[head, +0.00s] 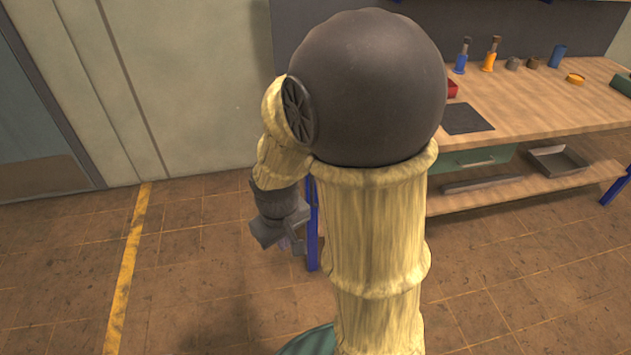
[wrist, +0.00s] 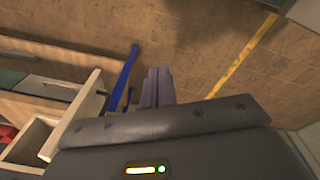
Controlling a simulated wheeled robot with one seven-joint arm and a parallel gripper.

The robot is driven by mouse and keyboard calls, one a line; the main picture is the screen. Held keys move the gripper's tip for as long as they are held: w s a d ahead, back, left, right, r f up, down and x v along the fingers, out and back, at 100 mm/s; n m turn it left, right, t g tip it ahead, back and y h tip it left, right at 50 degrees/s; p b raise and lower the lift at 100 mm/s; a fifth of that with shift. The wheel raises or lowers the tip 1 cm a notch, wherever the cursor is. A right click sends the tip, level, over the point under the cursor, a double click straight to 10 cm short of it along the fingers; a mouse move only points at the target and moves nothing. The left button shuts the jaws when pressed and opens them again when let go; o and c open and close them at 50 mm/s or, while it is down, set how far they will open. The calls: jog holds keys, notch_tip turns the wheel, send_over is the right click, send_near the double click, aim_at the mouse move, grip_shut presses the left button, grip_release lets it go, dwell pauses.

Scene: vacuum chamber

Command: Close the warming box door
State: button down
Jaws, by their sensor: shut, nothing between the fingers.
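My gripper (head: 290,246) hangs at the end of my arm, left of the bench and above the brown tiled floor. In the wrist view its two grey fingers (wrist: 157,84) lie side by side, shut and empty. They point over the floor near a blue bench leg (wrist: 124,78). A cream, open box-like part (wrist: 78,112) with something red inside stands at the lower left of the wrist view. I cannot tell whether it is the warming box or its door. Nothing in the head view clearly shows as a warming box; my arm hides part of the bench.
The wooden bench (head: 560,100) at the right holds a red container (head: 452,88), a dark mat (head: 467,119), bottles and small pots. Below are a green drawer (head: 478,159) and a metal tray (head: 557,160) on a shelf. The floor at left, with a yellow line (head: 127,270), is clear.

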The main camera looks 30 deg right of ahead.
jog(key=w+d+r+n+g+h+p, duration=0.1)
jog(key=w+r+n+g+h+p, duration=0.1)
jog(key=w+n+p, duration=0.4)
jog(key=w+d+r+n+g+h+p, duration=0.1)
jog(key=w+r+n+h+p, duration=0.3)
jog(key=p, duration=0.6)
jog(key=w+n+g+h, duration=0.1)
jog(key=w+n+h, duration=0.1)
jog(key=w, duration=0.1)
jog(key=shift+w+d, duration=0.35)
jog(key=shift+w, duration=0.05)
jog(key=d+r+p+x, duration=0.2)
jog(key=p+x, duration=0.3)
jog(key=x, duration=0.7)
jog(key=shift+s+d+f+p, duration=0.2)
jog(key=shift+s+d+p, duration=0.1)
jog(key=shift+s, duration=0.1)
jog(key=shift+d, duration=0.1)
